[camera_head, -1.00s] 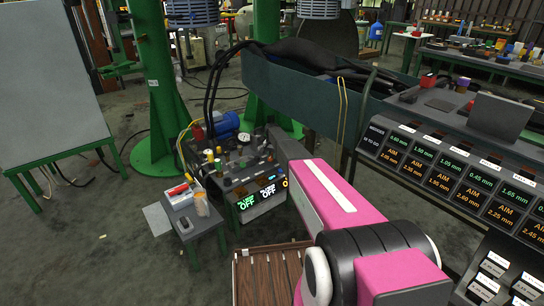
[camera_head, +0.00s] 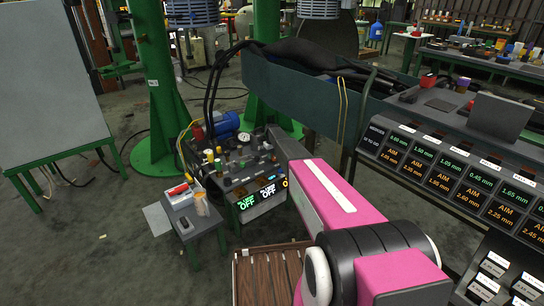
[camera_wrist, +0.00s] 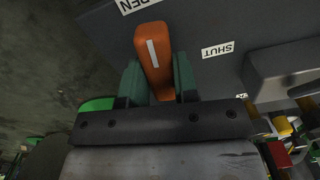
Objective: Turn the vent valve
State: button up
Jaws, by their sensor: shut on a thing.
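The vent valve handle (camera_wrist: 151,50) is an orange lever with a white stripe in the wrist view. It stands between the two green fingers of my gripper (camera_wrist: 158,82), which is shut on it. A label reading SHUT (camera_wrist: 217,50) is on the grey panel to the right of the lever, and a partly cut label ending in "EN" (camera_wrist: 135,4) is above it. The stripe tilts slightly left of upright, toward the upper label. In the head view my arm hides the gripper and the handle, near the pump panel (camera_head: 240,181).
In the head view, a small side table (camera_head: 182,222) with bottles stands left of the panel. A blue motor (camera_head: 226,124) is behind it. A slatted wooden surface (camera_head: 262,275) lies in front. A bench with readouts (camera_head: 445,175) is on the right.

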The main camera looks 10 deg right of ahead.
jog(key=shift+n, duration=0.8)
jog(key=o, duration=0.9)
jog(key=shift+r, duration=0.1)
notch_tip(320, 180, up, 11)
jog(key=shift+f, duration=0.15)
